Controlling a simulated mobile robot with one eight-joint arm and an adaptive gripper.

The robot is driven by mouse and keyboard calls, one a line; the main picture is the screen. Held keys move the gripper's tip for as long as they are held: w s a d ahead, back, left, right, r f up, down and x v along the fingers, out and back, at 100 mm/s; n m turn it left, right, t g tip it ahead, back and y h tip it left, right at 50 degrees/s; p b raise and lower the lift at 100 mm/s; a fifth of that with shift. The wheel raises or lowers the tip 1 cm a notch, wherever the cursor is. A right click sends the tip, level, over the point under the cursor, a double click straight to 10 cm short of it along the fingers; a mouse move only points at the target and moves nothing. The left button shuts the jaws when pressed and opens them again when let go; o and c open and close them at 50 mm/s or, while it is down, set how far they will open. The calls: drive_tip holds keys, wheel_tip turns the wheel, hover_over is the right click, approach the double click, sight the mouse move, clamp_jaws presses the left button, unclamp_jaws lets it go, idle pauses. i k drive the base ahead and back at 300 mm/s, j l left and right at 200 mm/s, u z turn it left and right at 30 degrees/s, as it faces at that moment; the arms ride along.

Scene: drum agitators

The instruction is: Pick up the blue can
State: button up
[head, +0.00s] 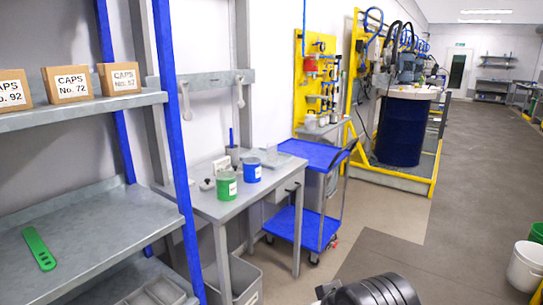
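The blue can (252,172) stands upright on a grey metal worktable (213,207) against the wall, near the table's right part. A green can (226,186) with a white label stands in front of it and to its left. Part of my dark arm shows at the bottom edge of the head view, well below and right of the cans. My gripper's fingers do not show, and nothing touches the blue can.
A dark blue stick in a holder (232,150) and small items share the worktable. A blue cart (312,153) stands close on its right. A grey shelf with blue posts (178,140) bounds the left. White buckets (526,265) stand far right. The floor between is clear.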

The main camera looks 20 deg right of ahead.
sight(251, 165)
drive_tip(key=i+j+z, duration=0.15)
drive_tip(key=i, duration=0.45)
drive_tip(key=i+j+z, duration=0.2)
drive_tip(key=i+j, duration=0.2)
drive_tip(key=i, duration=0.15)
drive_tip(key=i+j+z, duration=0.15)
drive_tip(key=i+j, duration=0.3)
drive_tip(key=i+l, duration=0.05)
drive_tip(key=i, duration=0.05)
